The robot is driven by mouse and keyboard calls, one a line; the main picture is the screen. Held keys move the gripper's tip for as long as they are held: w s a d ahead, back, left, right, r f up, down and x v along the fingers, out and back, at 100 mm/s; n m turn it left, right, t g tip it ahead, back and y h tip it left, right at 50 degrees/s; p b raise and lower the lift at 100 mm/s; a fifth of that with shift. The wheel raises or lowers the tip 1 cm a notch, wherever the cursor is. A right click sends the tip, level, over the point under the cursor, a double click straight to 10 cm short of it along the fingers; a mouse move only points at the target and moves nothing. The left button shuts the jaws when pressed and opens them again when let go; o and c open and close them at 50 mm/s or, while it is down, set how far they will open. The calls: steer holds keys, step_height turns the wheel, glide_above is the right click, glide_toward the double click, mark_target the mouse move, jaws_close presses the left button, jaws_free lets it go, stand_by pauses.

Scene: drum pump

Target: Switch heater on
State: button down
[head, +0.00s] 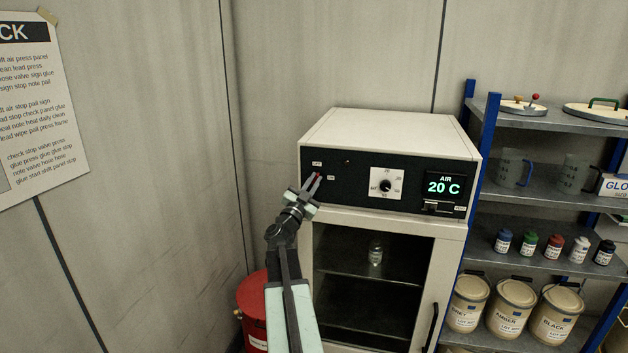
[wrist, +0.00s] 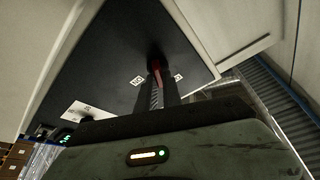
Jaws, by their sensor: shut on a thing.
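The heater is a cream cabinet (head: 380,126) with a black control panel (head: 348,190) on its upper front. A small red-tipped switch (head: 318,176) is at the panel's left, with small white labels beside it. My gripper (head: 312,184) is at this switch, its fingers shut on it. In the wrist view the fingertips (wrist: 156,78) close around the red switch (wrist: 155,66) between two labels. The fingers partly hide the switch, and I cannot tell its position. A dial (head: 386,185) and a green display (head: 444,187) reading AIR 20 C are further right on the panel.
Below the panel is a glass door with a jar (head: 375,252) on a shelf inside. A red drum (head: 253,310) stands at the lower left beside my arm. A blue-framed rack (head: 540,199) with bottles, jugs and paint tins stands close on the right. Walls close the left side.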

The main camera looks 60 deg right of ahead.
steer(key=m+g+p, duration=0.1)
steer(key=m, duration=0.1)
steer(key=m+p, duration=0.1)
steer(key=m, duration=0.2)
steer(key=shift+r+g+y, duration=0.1)
steer(key=shift+g+y, duration=0.3)
steer(key=m+g+y+p, duration=0.1)
steer(key=m+p, duration=0.1)
steer(key=m, duration=0.2)
steer(key=m+g+y+p, duration=0.1)
steer(key=m+p, duration=0.1)
steer(key=m, duration=0.2)
steer(key=shift+y+p, duration=0.3)
steer(key=shift+p, duration=0.1)
steer(key=shift+f+m+p, duration=0.2)
steer(key=shift+m+p, duration=0.2)
steer(key=shift+m, duration=0.2)
steer(key=shift+y, duration=0.3)
steer(key=shift+a, duration=0.1)
steer(key=c, duration=1.5)
jaws_free()
